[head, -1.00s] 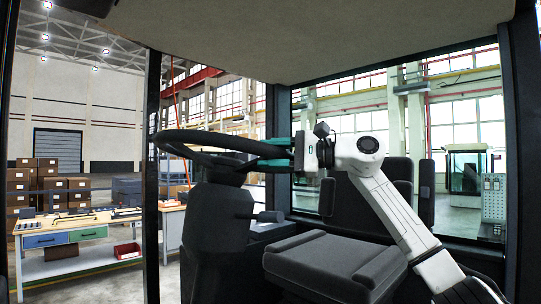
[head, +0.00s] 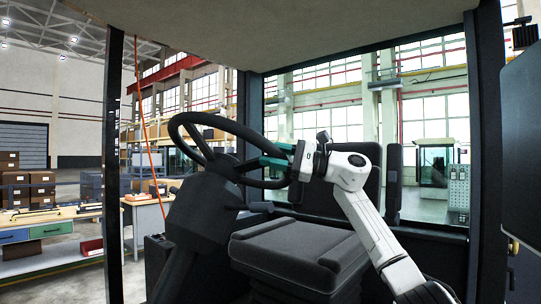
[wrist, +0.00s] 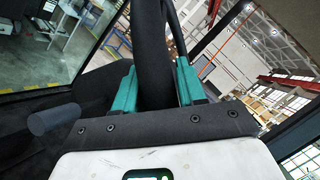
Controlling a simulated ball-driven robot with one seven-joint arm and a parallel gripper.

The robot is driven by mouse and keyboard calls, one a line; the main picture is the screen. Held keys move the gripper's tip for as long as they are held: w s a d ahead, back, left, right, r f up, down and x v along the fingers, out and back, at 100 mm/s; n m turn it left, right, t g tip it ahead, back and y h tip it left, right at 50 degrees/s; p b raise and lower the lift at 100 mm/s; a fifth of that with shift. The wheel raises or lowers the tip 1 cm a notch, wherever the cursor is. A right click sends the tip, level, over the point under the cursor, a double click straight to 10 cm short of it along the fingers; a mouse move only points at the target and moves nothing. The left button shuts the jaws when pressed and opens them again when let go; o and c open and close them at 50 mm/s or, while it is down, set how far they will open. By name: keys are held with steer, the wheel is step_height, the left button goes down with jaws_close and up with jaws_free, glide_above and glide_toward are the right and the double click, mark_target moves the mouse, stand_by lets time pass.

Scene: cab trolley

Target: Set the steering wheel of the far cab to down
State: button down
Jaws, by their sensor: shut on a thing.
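The black steering wheel (head: 222,166) stands on a dark column (head: 199,215) inside the cab. Its rim is tilted, with the left part high and the right part lower, and the column leans. My gripper (head: 270,161) has its teal fingers shut on the right part of the rim, in front of the seat. In the wrist view the rim (wrist: 153,45) passes between the two teal fingers of my gripper (wrist: 157,87). A dark lever (wrist: 54,119) shows at the left of the wrist view. The fingers hide the gripped bit of rim.
The black seat (head: 300,250) fills the space under my arm. Dark posts (head: 114,150) and the roof (head: 290,30) frame the cab. A dark panel (head: 521,150) stands at right. A workbench (head: 60,235) and another cab (head: 434,165) are outside.

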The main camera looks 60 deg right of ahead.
steer(key=c, duration=1)
jaws_free()
steer(key=shift+d+f, duration=0.4)
steer(key=shift+f, duration=0.05)
steer(key=shift+o, duration=0.7)
steer(key=shift+s+d, duration=0.1)
steer(key=shift+d, duration=0.05)
steer(key=shift+o, duration=0.5)
steer(key=shift+r, duration=0.15)
steer(key=b+v, duration=0.3)
steer(key=v, duration=0.7)
steer(key=shift+s, duration=0.35)
